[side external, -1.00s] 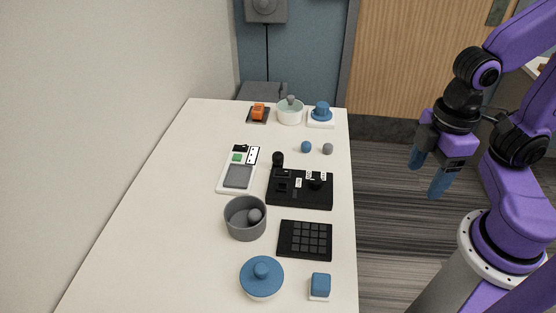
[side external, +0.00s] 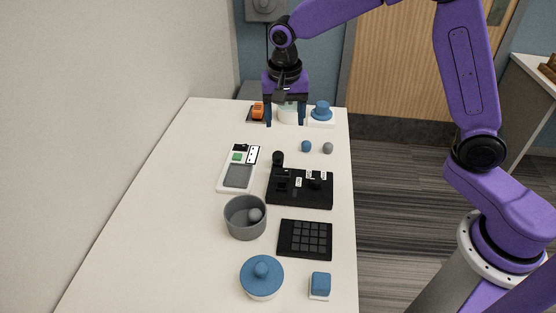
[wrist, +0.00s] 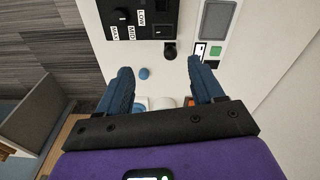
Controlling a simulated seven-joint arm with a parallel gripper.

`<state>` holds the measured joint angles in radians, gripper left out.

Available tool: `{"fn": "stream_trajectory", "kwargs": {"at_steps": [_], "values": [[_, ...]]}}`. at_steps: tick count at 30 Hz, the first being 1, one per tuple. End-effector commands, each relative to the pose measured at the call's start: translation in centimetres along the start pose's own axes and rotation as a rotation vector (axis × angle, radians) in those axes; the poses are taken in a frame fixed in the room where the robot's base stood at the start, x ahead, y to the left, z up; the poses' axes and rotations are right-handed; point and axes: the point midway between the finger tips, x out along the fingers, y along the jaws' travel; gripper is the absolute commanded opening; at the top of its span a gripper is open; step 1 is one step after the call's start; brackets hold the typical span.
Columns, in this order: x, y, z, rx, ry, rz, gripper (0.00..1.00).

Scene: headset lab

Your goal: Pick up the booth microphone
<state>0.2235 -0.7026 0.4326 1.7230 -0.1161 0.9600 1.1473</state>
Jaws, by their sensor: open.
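A small black round-headed piece (side external: 278,158), which looks like the booth microphone, stands at the far-left corner of a black control panel (side external: 300,202) on the table. In the wrist view the black piece (wrist: 170,51) shows beyond the fingertips, between their lines, beside the panel (wrist: 143,30). My gripper (side external: 285,123) is open and empty, with blue fingers pointing down over the far part of the table. It is above and behind the black piece, apart from it. In the wrist view my gripper (wrist: 162,72) has its fingers spread wide.
A white device with a grey screen (side external: 238,176) stands left of the panel. Blue (side external: 306,146) and grey (side external: 328,148) balls lie behind it. A pale pot (side external: 288,115) is partly hidden by my gripper. A grey bowl (side external: 235,226) and keypad (side external: 305,239) are nearer. The table's left side is clear.

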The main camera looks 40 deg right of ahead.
Motion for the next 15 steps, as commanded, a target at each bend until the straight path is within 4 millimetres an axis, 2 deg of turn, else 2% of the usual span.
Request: {"fn": "stream_trajectory", "kwargs": {"at_steps": [3, 6, 9, 15], "values": [[1.5, -1.1, -2.9, 0.177, 0.008, 0.013, 0.67], [2.3, -1.5, -4.6, 0.286, 0.014, 0.018, 0.67], [2.8, -1.7, -5.6, 0.35, 0.018, 0.021, 0.67], [4.4, -1.6, -6.1, 0.381, 0.018, 0.026, 0.67]]}}
